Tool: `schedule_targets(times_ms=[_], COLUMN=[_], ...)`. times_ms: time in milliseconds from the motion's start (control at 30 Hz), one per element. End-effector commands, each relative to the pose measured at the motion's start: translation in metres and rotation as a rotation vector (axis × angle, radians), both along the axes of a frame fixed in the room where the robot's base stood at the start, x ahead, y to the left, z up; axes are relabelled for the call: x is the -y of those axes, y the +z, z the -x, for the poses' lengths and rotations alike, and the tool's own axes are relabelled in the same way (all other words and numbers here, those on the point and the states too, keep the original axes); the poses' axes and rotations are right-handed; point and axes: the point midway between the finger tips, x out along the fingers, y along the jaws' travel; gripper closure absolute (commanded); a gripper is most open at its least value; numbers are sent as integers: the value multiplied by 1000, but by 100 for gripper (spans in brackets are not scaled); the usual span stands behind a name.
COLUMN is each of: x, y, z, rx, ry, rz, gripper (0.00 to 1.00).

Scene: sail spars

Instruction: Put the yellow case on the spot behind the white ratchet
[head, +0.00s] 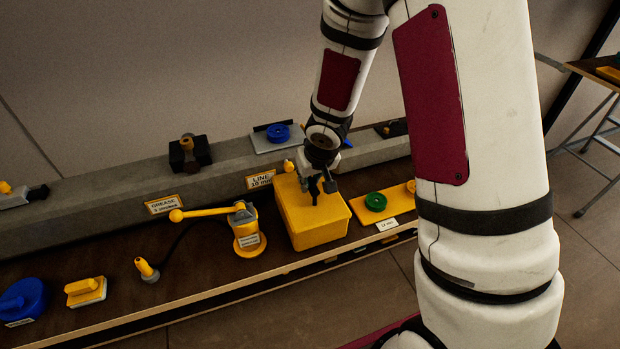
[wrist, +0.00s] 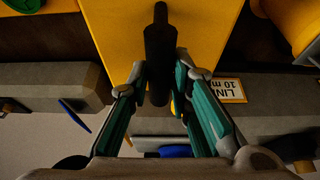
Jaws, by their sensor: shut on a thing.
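The yellow case (head: 318,224) is a box with a black handle on its lid, at the front edge of the dark bench. My gripper (head: 318,180) comes down from above and is shut on this handle. In the wrist view the yellow case (wrist: 205,30) fills the top middle, and the black handle stands between the teal finger pads of my gripper (wrist: 160,78). I cannot tell whether the case rests on the bench or hangs just above it. A white tool with a black end (head: 20,196) lies on the grey ledge at far left; I cannot confirm it is the white ratchet.
A yellow pump with a long lever (head: 247,236) stands close left of the case. A green round piece (head: 375,201) lies close right. A blue disc on a grey plate (head: 278,134) and a black block (head: 189,155) sit on the ledge (head: 90,205) behind.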

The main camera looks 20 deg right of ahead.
Motion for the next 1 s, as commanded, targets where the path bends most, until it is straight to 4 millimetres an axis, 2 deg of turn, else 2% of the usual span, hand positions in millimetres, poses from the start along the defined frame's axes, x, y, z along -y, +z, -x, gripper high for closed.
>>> schedule_targets(times_ms=[200, 233, 300, 733, 867, 1000], x=[0, 0, 0, 0, 1, 1], y=[-2, -2, -2, 3, 19, 44], z=[-2, 0, 0, 1, 8, 18], rx=[3, 1, 1, 1, 3, 4], ry=[0, 0, 0, -1, -4, -4], rz=[-1, 0, 0, 0, -3, -3], gripper=[100, 76, 61, 61, 61, 61])
